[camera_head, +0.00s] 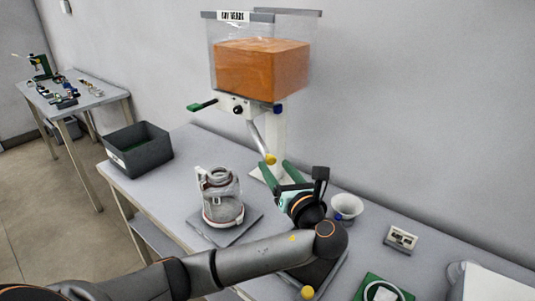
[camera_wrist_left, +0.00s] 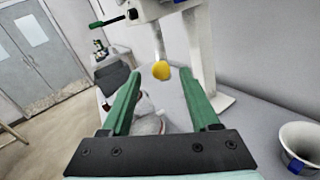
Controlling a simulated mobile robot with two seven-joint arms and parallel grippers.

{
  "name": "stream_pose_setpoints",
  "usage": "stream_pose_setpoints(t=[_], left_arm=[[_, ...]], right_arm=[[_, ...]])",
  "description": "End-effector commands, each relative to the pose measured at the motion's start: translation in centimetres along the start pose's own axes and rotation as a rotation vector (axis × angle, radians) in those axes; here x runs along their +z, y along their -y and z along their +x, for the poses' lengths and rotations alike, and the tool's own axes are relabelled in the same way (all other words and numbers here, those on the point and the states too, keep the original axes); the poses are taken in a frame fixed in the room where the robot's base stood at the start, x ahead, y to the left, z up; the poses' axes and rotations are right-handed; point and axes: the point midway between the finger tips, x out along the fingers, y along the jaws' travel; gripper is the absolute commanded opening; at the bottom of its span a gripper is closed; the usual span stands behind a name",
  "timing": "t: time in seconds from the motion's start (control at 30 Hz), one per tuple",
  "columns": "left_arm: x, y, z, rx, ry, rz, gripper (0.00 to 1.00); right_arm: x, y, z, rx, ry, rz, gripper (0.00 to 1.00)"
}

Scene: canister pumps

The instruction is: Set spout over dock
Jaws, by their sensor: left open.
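The spout (camera_head: 260,141) is a grey tube with a yellow tip, slanting down from under the clear hopper (camera_head: 262,65) of orange contents. The yellow tip also shows in the left wrist view (camera_wrist_left: 161,70), between and beyond my fingers. My left gripper (camera_head: 279,170) has green fingers, is open and empty, and points at the spout from just below and in front of it. It also shows in the left wrist view (camera_wrist_left: 160,86). My right gripper is out of view.
A white stand (camera_head: 275,135) holds up the hopper. A green-ended lever (camera_head: 201,105) sticks out left. A dark bin (camera_head: 140,150) is at the table's left end. A white cup (camera_head: 346,208) and small grey device (camera_head: 401,239) lie right of my gripper.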

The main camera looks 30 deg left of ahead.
Motion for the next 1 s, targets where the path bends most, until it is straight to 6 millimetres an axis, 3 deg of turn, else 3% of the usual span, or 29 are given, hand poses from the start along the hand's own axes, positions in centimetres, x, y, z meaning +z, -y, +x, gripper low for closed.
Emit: stream_pose_setpoints(t=[0.1, 0.3, 0.5, 0.77, 1.0], left_arm=[[0.0, -0.1, 2.6, 0.004, 0.002, 0.001, 0.62], [0.0, 0.0, 5.6, 0.002, 0.001, 0.001, 0.62], [0.0, 0.0, 6.9, -0.001, -0.001, -0.001, 0.62], [0.0, 0.0, 7.0, -0.002, -0.001, -0.002, 0.62], [0.0, 0.0, 7.0, -0.002, -0.001, -0.001, 0.36]], right_arm=[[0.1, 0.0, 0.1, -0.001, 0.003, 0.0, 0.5], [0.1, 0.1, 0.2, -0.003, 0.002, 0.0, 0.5], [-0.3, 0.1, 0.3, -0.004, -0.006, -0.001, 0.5], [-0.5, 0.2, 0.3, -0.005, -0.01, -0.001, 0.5], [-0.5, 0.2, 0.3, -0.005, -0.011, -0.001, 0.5]])
